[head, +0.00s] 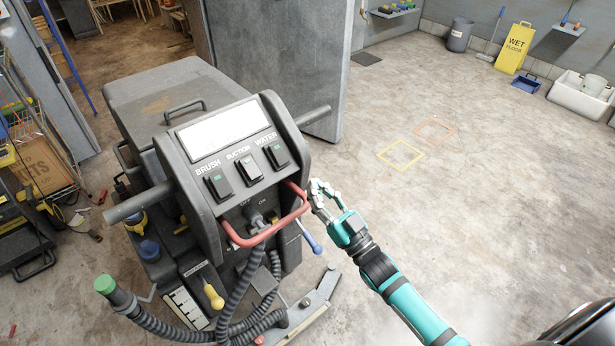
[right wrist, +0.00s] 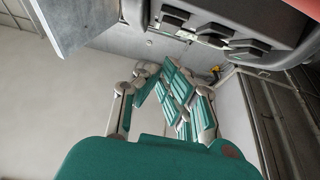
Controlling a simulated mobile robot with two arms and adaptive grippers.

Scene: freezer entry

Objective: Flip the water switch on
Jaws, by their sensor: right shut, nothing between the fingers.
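The water switch (head: 277,155) is a dark rocker under the label WATER, at the right end of a row of three on the grey machine's panel. A green patch shows on its upper part; I cannot tell its exact position. My right gripper (head: 318,190) is shut and empty, right of the panel and lower than the water switch, close to the red handle. In the right wrist view the fingers (right wrist: 170,80) are close together and the row of dark switches (right wrist: 208,33) lies beyond them; I cannot tell which switch is which there. My left gripper is out of view.
The brush switch (head: 219,187) and suction switch (head: 249,172) sit left of the water switch. The red handle (head: 265,238) curves around the front below the panel. Black hoses (head: 236,293) hang beneath. Open concrete floor (head: 480,210) lies to the right.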

